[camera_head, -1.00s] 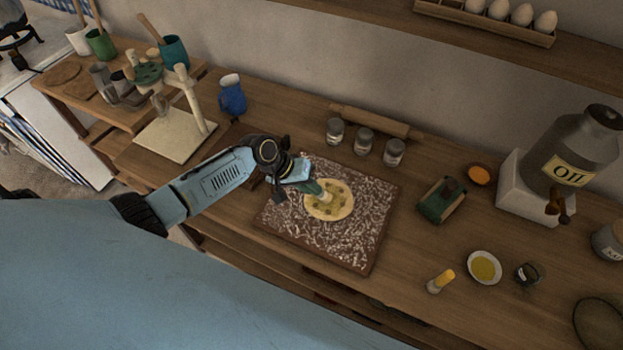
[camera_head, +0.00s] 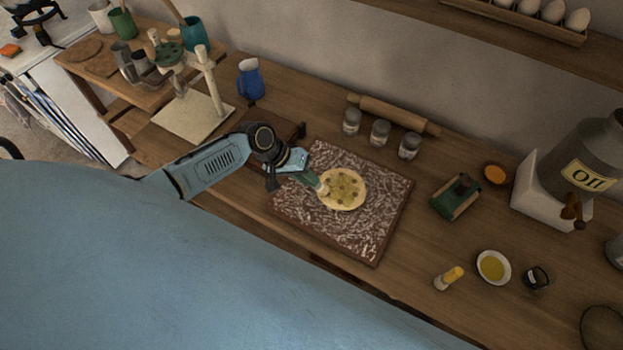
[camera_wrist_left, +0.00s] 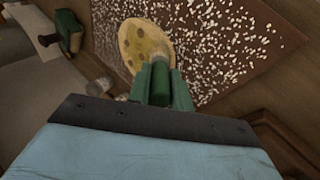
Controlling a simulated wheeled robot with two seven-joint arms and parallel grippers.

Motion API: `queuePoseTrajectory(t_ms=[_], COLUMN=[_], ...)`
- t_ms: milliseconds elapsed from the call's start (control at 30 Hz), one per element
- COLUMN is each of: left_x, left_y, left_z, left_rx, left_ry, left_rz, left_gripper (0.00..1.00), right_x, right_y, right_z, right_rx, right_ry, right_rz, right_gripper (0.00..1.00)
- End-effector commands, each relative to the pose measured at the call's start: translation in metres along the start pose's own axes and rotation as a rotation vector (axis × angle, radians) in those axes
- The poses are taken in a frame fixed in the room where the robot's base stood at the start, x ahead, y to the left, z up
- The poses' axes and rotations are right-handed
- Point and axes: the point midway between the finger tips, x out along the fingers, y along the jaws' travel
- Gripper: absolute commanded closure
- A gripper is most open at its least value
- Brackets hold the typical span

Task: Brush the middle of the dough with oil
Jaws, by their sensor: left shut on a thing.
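The dough (camera_head: 346,187) is a flat, pale yellow round with several darker spots on top. It lies on a flour-dusted brown board (camera_head: 368,240) and also shows in the left wrist view (camera_wrist_left: 138,40). My left gripper (camera_head: 311,181) is at the dough's left edge, shut on a green-handled brush (camera_wrist_left: 160,82). The brush's pale tip (camera_head: 323,189) is at the dough's left rim; I cannot tell whether it touches. A white bowl of yellow oil (camera_head: 493,267) stands to the right of the board. My right gripper is not in view.
Three lidded jars (camera_head: 380,133) and a rolling pin (camera_head: 393,114) lie behind the board. A green block-like object (camera_head: 456,197), a yellow-topped bottle (camera_head: 448,278) and a large oil can (camera_head: 590,165) are to the right. A blue jug (camera_head: 250,80) stands back left.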

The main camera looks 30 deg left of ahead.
Motion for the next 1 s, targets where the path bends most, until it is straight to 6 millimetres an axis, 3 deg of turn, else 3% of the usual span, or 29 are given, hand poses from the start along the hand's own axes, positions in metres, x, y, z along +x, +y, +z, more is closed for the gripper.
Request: queuePoseTrajectory(t_ms=[300,600,1000], left_x=[0.009,0.01,0.022], left_y=[0.004,0.007,0.011], left_z=[-0.027,-0.039,-0.069], left_rx=[0.001,0.001,0.001], left_ry=[0.005,0.004,0.005], left_rz=[0.0,0.001,0.001], left_gripper=[1.0,1.0,1.0], right_x=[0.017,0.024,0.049], right_y=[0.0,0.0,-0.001], right_z=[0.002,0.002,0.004], right_rx=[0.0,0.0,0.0], right_ry=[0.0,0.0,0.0], right_rz=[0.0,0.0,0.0], right_gripper=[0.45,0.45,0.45])
